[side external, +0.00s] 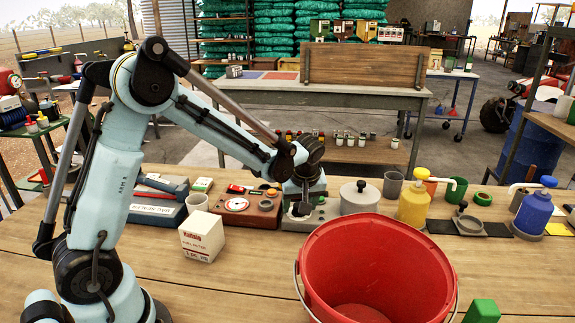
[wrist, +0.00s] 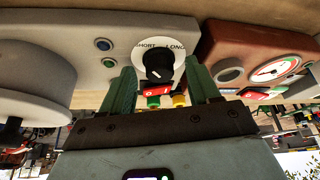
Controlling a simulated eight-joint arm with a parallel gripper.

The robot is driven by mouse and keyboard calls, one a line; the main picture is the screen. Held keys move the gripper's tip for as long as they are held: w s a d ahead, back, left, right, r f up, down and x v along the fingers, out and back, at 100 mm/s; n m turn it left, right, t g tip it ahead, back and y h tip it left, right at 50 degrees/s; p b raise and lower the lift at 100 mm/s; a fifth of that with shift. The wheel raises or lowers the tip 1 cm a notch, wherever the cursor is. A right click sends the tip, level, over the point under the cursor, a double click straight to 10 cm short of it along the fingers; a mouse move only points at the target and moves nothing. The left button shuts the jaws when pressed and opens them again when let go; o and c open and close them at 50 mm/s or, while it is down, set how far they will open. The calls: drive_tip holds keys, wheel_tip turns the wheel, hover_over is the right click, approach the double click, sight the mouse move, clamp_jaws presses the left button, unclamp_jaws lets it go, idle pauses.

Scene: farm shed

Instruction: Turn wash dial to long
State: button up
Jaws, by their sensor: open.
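The wash dial (wrist: 160,66) is a black round knob on a white plate marked SHORT and LONG, on a grey box (wrist: 100,70). A pale mark shows on the knob's lower part in the wrist view; I cannot tell which word it is set to. My gripper (wrist: 162,72) is open, with one green finger on each side of the knob and a visible gap to it. In the side view my gripper (side external: 304,206) points down at the grey box (side external: 322,214) and hides the dial.
A red-brown box with a gauge (side external: 247,206) stands left of the grey box, and a lidded grey pot (side external: 360,196) right of it. A red bucket (side external: 335,262) stands in front. A white carton (side external: 201,237) and yellow pump bottle (side external: 413,205) are nearby.

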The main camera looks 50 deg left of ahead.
drive_tip(key=shift+c, duration=0.2)
drive_tip(key=c, duration=1)
drive_tip(key=shift+o, duration=0.2)
drive_tip(key=m+t+h, duration=0.1)
drive_tip(key=m, duration=0.3)
drive_tip(key=shift+s+a, duration=0.1)
drive_tip(key=shift+s, duration=0.05)
drive_tip(key=m+t+h, duration=0.1)
drive_tip(key=m, duration=0.2)
drive_tip(key=shift+a+m, duration=0.1)
drive_tip(key=shift+m, duration=0.2)
drive_tip(key=m+h, duration=0.1)
drive_tip(key=m, duration=0.2)
drive_tip(key=shift+h, duration=0.3)
drive_tip(key=shift+a+m+h, duration=0.1)
drive_tip(key=shift+m+h, duration=0.5)
drive_tip(key=shift+m, duration=1.4)
